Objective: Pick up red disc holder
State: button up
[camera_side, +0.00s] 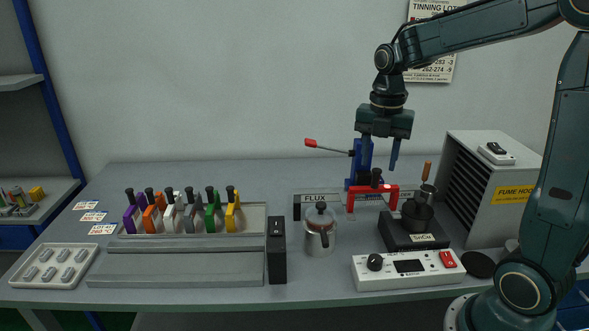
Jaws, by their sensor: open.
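The red disc holder (387,190) appears as a red piece with a black knob (376,173) on top, among the fixtures right of centre. My gripper (380,165) points straight down just above it, with its blue fingers apart and nothing seen between them. The knob is just below the gap between the fingertips. I cannot tell whether a finger touches it. A blue upright clamp with a red-tipped lever (310,143) stands at the left finger and overlaps it in the picture. The lower part of the holder is partly hidden by nearby items.
A rack (185,242) holds several coloured holders with black knobs at left. A metal pot (320,232), a black block (276,250), a solder pot (417,215) and a white controller (405,272) stand in front. A fume hood (492,180) is at right. The bench's back left is clear.

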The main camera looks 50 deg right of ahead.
aim_at(377, 170)
jog(key=shift+f, duration=2.45)
grip_shut()
